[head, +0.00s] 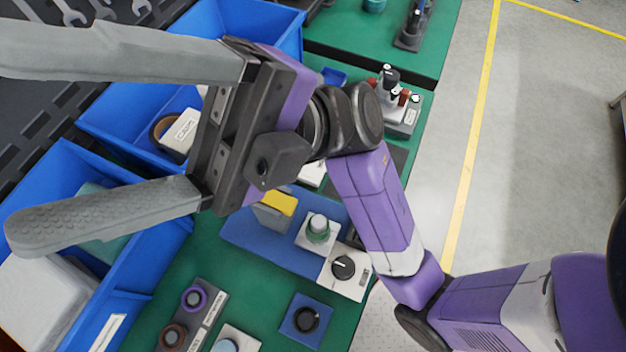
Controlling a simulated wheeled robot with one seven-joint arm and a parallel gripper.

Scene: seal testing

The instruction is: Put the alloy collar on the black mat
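My gripper (12,140) is open and empty, its two long grey fingers spread wide over the blue bins at the left. The upper finger runs off the left edge. I cannot identify the alloy collar for certain. A purple ring (193,298) and a brown ring (172,337) sit on a grey labelled block at the bottom. A black round piece (305,319) sits on a small blue square to their right. A dark flat patch (399,157) on the green bench, partly hidden behind my arm, may be the black mat.
Blue bins (66,158) line the left, holding boxes and other parts. A blue mat (262,250) carries a yellow-topped block (277,204) and a green-ringed knob (318,229). A white dial box (345,270) stands beside them. A fixture with red parts (399,105) stands farther back.

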